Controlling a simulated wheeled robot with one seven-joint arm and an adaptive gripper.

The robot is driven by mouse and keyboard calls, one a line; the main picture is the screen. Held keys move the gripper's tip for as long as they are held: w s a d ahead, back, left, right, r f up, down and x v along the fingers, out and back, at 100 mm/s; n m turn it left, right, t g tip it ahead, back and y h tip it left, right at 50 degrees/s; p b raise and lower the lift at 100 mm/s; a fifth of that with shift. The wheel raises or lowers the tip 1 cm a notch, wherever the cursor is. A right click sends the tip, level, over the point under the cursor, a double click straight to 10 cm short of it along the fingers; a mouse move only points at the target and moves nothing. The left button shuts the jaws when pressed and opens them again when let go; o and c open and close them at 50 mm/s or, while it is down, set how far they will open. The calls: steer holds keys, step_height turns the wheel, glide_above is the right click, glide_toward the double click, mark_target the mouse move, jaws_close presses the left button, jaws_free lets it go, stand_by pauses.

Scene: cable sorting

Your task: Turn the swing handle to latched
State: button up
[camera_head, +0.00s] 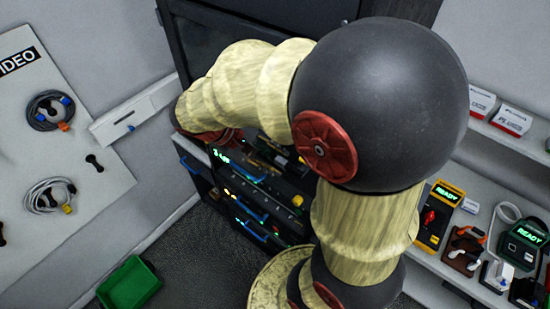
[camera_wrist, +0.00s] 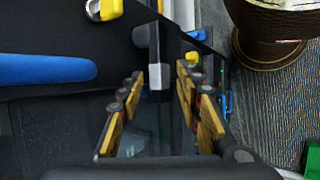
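A dark bar with a pale grey block on its face, which looks like the swing handle (camera_wrist: 158,76), stands in the middle of the wrist view. My gripper (camera_wrist: 159,84) has its yellow-padded fingers on either side of this bar. The fingers are apart, with a small gap visible on both sides, so my gripper looks open. Whether the bar lies fully between the pads or just beyond them I cannot tell. In the head view the dark cabinet (camera_head: 207,48) stands behind my arm, which hides the handle and my fingertips.
A blue bar (camera_wrist: 45,70) and a yellow connector (camera_wrist: 108,9) lie left of my fingers. Rack units with blue handles (camera_head: 250,212) fill the cabinet's lower part. A green bin (camera_head: 130,284) is on the floor. A shelf at right carries several devices; a cable board (camera_head: 100,205) is at left.

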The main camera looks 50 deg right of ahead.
steer(key=shift+s+f, duration=0.1)
steer(key=shift+c, duration=1.2)
jaws_close()
